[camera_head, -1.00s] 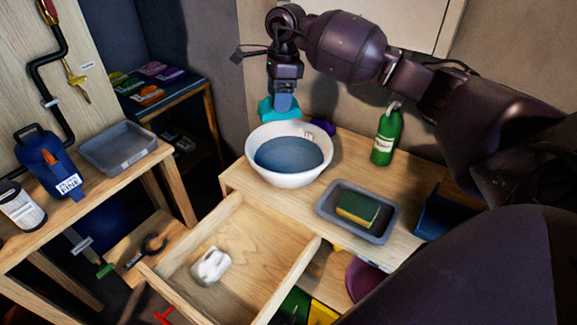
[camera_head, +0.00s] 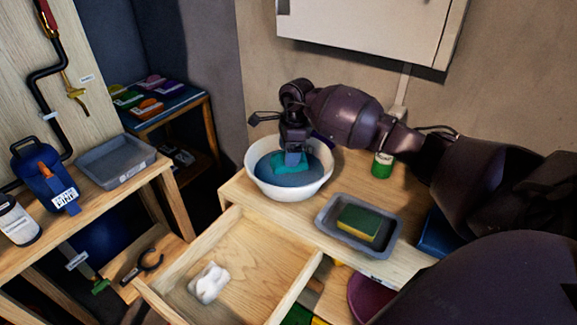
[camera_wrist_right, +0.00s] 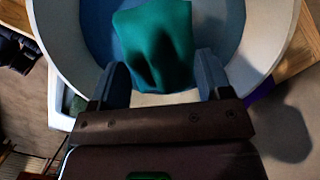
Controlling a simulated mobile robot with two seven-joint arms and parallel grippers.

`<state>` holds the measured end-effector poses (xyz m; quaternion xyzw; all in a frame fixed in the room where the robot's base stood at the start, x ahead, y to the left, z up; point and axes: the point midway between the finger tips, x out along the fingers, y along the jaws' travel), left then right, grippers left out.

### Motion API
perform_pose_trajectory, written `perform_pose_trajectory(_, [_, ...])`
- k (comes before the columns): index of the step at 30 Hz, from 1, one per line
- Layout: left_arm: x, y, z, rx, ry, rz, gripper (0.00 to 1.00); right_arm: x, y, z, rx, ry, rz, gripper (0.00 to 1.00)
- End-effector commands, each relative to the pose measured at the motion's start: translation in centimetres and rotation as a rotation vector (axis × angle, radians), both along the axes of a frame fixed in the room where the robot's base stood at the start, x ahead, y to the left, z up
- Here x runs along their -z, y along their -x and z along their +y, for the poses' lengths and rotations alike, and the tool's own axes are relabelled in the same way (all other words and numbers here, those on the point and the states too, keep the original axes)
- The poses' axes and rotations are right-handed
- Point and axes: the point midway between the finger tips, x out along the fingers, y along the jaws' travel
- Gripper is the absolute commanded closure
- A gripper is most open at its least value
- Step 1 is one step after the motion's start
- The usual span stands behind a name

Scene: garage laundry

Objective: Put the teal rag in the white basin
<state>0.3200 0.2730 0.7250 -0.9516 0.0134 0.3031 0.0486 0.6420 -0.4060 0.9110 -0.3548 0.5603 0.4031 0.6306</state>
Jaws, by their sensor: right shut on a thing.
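The white basin (camera_head: 290,193) stands on the wooden counter, with a blue inside or water in it; its pale wall also shows in the right wrist view (camera_wrist_right: 268,35). My right gripper (camera_head: 294,157) points down inside the basin's rim and is shut on the teal rag (camera_head: 286,168). In the right wrist view the rag (camera_wrist_right: 155,42) hangs beyond the fingers (camera_wrist_right: 163,82), over the basin's blue inside. Whether the rag touches the bottom I cannot tell. My left gripper is not in view.
A grey tray (camera_head: 322,214) with a green and yellow sponge (camera_head: 358,222) sits right of the basin. A green bottle (camera_head: 382,166) stands behind, partly hidden by my right arm. An open drawer (camera_head: 250,262) holding a white object (camera_head: 209,283) juts out in front.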

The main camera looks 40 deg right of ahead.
Motion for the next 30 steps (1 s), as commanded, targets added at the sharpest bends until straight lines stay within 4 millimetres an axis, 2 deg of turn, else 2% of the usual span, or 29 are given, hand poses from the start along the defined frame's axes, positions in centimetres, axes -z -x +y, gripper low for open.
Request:
perform_pose_trajectory(8, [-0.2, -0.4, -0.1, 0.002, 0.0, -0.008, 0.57, 1.8, 0.0, 0.0, -0.001, -0.001, -0.001, 0.52])
perform_pose_trajectory(16, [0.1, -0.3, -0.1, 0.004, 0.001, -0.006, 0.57, 5.2, 0.0, 0.0, 0.0, 0.0, 0.001, 0.52])
perform_pose_trajectory(29, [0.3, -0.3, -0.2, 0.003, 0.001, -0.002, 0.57, 5.8, 0.0, -0.1, -0.001, 0.001, -0.001, 0.52])
perform_pose_trajectory(30, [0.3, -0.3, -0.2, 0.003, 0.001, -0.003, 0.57, 5.7, 0.0, 0.0, -0.001, 0.002, -0.001, 0.26])
